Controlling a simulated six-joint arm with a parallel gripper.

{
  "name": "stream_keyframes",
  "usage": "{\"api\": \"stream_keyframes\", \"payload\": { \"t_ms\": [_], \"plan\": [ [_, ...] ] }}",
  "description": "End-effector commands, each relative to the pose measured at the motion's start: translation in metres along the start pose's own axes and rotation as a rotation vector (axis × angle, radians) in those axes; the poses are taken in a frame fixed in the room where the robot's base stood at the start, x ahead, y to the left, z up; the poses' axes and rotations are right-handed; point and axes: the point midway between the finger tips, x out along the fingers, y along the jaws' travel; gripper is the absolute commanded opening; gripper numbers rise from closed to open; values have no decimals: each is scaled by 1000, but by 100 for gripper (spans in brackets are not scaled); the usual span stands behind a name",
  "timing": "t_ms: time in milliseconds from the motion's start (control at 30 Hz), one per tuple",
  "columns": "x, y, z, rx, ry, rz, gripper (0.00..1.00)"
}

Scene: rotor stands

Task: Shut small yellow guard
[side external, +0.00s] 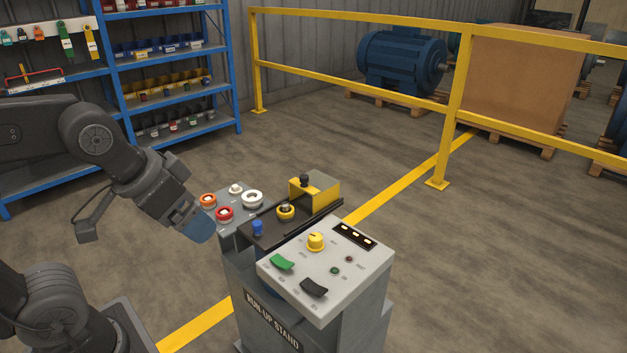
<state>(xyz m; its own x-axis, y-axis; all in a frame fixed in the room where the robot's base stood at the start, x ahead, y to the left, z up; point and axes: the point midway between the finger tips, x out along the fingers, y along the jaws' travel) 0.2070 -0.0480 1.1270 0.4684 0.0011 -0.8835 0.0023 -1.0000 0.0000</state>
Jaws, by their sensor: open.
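A yellow box-shaped guard (322,187) sits at the back of the dark middle panel (262,230) on the run-up stand. A black knob (304,181) shows at its front left; whether the guard is raised or down is hard to tell. In front of it is a smaller round yellow piece (285,212) with a dark and pale top; I cannot tell whether this is a guard. My gripper (199,229) is left of the stand, apart from both yellow pieces, and points down to the right. Its blue-grey end shows, and nothing is seen in it.
The left panel has orange (208,200), red (225,213) and white (252,198) round controls near my gripper. A blue piece (257,227) stands on the middle panel. The front panel has a yellow knob (316,241) and green (282,262) and black (314,288) rockers.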

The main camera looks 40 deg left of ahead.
Motion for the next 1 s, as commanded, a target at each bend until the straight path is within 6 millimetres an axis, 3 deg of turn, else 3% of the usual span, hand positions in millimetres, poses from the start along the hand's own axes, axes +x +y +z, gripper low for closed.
{"api": "stream_keyframes", "payload": {
  "t_ms": [167,333,467,700,833,1000],
  "plan": [
    [-10,-6,-52,-24,-49,-11,70],
    [-12,-20,-128,-60,-124,-26,54],
    [-1,-34,-183,-89,-181,-36,52],
    [44,-67,-265,-143,-284,-50,52],
    [79,-88,-297,-173,-339,-56,52],
    [131,-116,-321,-212,-409,-61,52]
  ]
}}
